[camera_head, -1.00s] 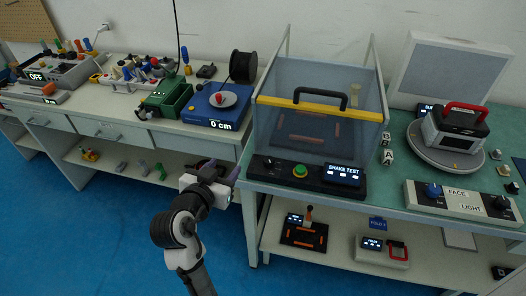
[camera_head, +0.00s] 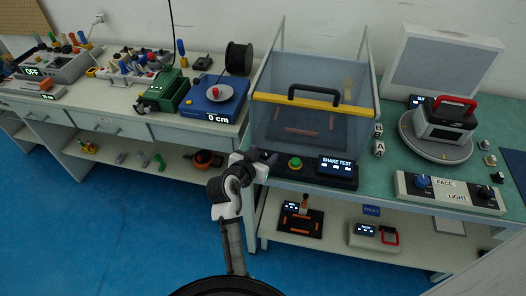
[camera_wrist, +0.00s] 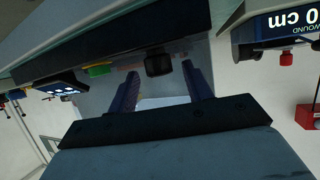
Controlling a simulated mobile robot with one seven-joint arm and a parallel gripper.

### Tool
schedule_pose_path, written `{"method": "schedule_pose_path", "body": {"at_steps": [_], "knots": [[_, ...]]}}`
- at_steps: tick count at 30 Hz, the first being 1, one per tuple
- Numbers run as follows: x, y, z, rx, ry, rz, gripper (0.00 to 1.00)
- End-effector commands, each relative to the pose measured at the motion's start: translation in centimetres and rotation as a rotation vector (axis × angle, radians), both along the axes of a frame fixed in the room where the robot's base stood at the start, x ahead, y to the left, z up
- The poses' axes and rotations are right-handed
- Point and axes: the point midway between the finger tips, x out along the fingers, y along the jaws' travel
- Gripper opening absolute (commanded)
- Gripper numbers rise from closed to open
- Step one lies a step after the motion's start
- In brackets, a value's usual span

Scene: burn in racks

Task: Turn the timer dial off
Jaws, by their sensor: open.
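The shake test box (camera_head: 310,110) has a dark front panel (camera_head: 342,181) with a green button (camera_head: 295,163) and a lit "SHAKE TEST" display (camera_head: 337,165). A black dial (camera_wrist: 158,62), apparently the timer dial, sits beside the green button (camera_wrist: 98,70) in the wrist view. My gripper (camera_wrist: 162,80) is open, with its two dark fingers on either side of the dial. I cannot tell whether they touch it. In the head view my gripper (camera_head: 264,157) is at the panel's left end and hides the dial. The dial's setting is not readable.
A blue winder with a "0 cm" display (camera_head: 217,117) stands on the left bench. The turntable (camera_head: 436,146) and a Face/Light panel (camera_head: 449,194) are to the right. A lower shelf (camera_head: 334,229) holds small devices. Blue floor is clear at left.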

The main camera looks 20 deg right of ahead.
Motion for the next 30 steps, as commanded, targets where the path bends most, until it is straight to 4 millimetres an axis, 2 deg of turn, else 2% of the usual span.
{"method": "schedule_pose_path", "body": {"at_steps": [11,21,30], "knots": [[0.38,-0.40,-0.23,0.000,-0.002,0.001,0.50],[0.37,-0.37,-0.23,0.000,0.000,0.001,0.06],[0.27,-0.43,-0.24,0.001,0.001,0.036,0.05]]}}
